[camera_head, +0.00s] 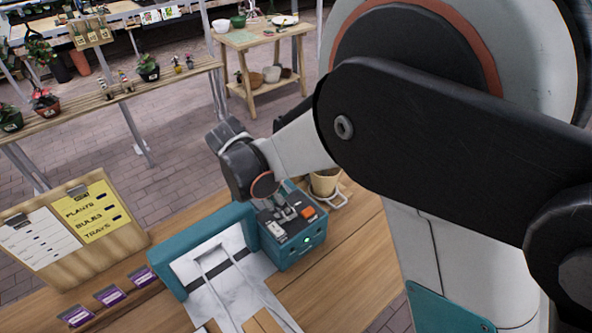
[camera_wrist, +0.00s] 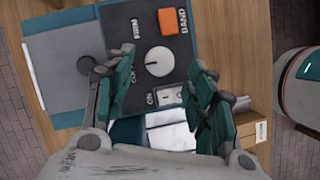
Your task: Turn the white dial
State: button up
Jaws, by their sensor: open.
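The white dial (camera_wrist: 159,61) is a round knob with a pointer mark on the dark control panel (camera_wrist: 142,28) of a teal machine. My gripper (camera_wrist: 153,78) is open in the wrist view, with one finger on each side of the dial's column and the dial showing between and slightly beyond the fingertips. I cannot tell how high the fingertips are above the panel. In the head view the teal machine (camera_head: 299,252) stands on the wooden bench, with my gripper (camera_head: 282,212) over its top. The dial itself is hidden or too small to make out there.
An orange button (camera_wrist: 173,21) and a white switch (camera_wrist: 171,95) flank the dial. A wooden clipboard stand (camera_head: 139,238) and purple packets (camera_head: 110,296) are at left. Bare bench (camera_head: 345,262) lies to the right.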

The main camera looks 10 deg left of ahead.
jog(key=shift+x, duration=1.65)
jog(key=c, duration=1.1)
jog(key=shift+o, duration=0.2)
